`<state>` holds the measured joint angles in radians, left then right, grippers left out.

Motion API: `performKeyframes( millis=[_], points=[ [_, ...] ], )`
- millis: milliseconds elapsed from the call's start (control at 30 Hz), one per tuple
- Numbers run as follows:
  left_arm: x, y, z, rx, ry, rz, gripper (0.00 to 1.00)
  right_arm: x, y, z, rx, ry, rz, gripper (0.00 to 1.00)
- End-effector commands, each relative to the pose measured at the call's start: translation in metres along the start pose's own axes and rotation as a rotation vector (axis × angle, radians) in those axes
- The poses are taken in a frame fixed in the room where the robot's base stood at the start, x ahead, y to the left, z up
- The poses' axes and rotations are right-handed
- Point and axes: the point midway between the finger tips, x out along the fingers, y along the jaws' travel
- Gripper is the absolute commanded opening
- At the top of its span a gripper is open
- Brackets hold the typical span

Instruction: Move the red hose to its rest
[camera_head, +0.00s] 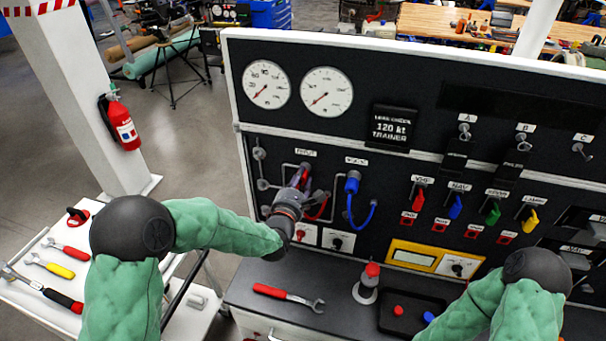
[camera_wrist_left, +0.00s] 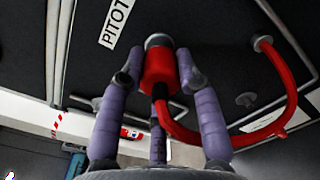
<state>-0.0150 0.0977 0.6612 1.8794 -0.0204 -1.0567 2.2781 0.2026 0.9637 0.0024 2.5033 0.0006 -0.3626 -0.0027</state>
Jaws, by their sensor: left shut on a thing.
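The red hose (camera_head: 322,207) is at the panel under the PITOT label (camera_head: 306,153). My left gripper (camera_head: 291,203) is shut around its red end fitting. In the left wrist view the fingers (camera_wrist_left: 159,78) close on both sides of the fitting (camera_wrist_left: 158,68), whose silver collar points at the panel. I cannot tell whether the collar is seated in a port. The red tube (camera_wrist_left: 292,95) loops right to a round fixed end on the panel. I cannot make out which fitting is the hose's rest. My right arm is at the lower right, with its gripper out of view.
A blue hose (camera_head: 350,205) hangs to the right of the red one. Two gauges (camera_head: 298,91) are above. A red-handled wrench (camera_head: 289,297), a red-topped button (camera_head: 368,283) and a black tray (camera_head: 409,315) are on the ledge below. A tool cart (camera_head: 30,290) stands at left.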

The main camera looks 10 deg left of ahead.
Motion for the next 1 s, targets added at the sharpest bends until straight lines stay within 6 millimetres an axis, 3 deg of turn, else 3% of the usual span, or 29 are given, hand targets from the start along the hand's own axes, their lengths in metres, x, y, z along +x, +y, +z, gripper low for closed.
performKeyframes(
  millis=[1000],
  points=[
    [-0.022, 0.000, 0.000, 0.000, 0.000, 0.000, 0.00, 0.005, 0.002, 0.000, 0.000, 0.000, 0.000, 0.39]
  ],
)
